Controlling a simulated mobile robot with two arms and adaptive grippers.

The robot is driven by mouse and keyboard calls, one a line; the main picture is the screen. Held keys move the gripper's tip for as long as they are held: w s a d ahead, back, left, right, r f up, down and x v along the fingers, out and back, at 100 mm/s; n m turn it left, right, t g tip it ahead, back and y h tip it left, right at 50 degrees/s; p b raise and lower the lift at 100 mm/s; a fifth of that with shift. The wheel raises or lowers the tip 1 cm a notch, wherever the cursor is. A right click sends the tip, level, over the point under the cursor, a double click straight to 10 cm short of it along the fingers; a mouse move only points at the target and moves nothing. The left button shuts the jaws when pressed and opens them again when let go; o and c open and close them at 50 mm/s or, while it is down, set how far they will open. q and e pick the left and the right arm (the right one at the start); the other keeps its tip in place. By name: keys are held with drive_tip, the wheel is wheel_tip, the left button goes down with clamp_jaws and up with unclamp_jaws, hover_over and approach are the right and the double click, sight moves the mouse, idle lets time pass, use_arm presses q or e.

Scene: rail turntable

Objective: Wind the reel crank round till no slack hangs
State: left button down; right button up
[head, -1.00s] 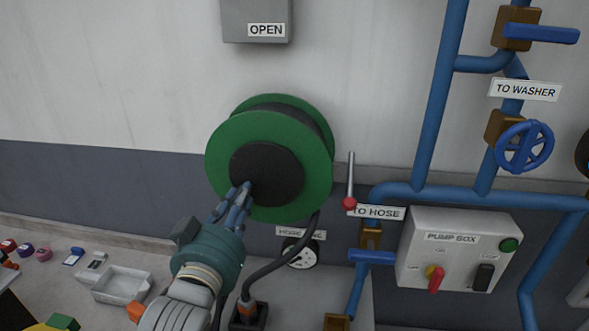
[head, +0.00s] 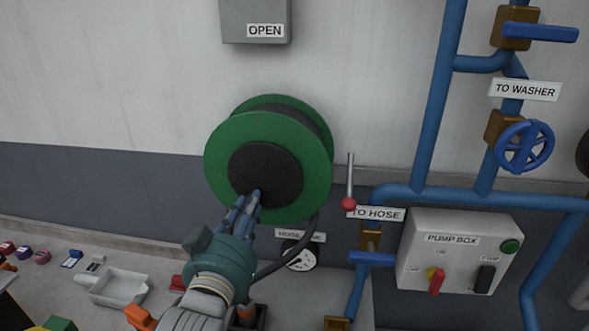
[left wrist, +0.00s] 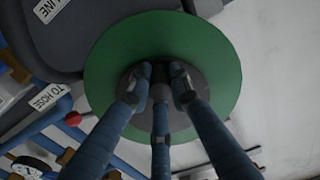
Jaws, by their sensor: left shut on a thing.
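The hose reel (head: 222,136) on the wall has green flanges and a black round hub (head: 263,158); its green disc also fills the left wrist view (left wrist: 215,65). My left gripper (head: 253,200) is at the lower part of the hub. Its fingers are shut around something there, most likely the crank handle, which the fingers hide. In the left wrist view the fingertips (left wrist: 160,84) close together over the dark hub. A black hose (head: 292,258) hangs from the reel's lower right and curves down to the left, partly behind my gripper. My right gripper is not in view.
A lever with a red knob (head: 348,204) stands close to the right of the reel. Blue pipes (head: 430,110), a blue valve handle (head: 371,258) and the pump box (head: 460,257) are further right. A gauge (head: 300,254) sits below the reel. A white tray (head: 119,287) lies at lower left.

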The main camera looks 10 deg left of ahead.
sight(274, 202)
use_arm(q)
drive_tip(key=shift+d+f, duration=0.1)
drive_tip(key=shift+f, duration=0.1)
drive_tip(key=shift+d+f, duration=0.2)
drive_tip(key=shift+d, duration=0.4)
drive_tip(key=shift+d, duration=0.75)
drive_tip(key=shift+d+r, duration=0.15)
drive_tip(key=shift+d, duration=0.5)
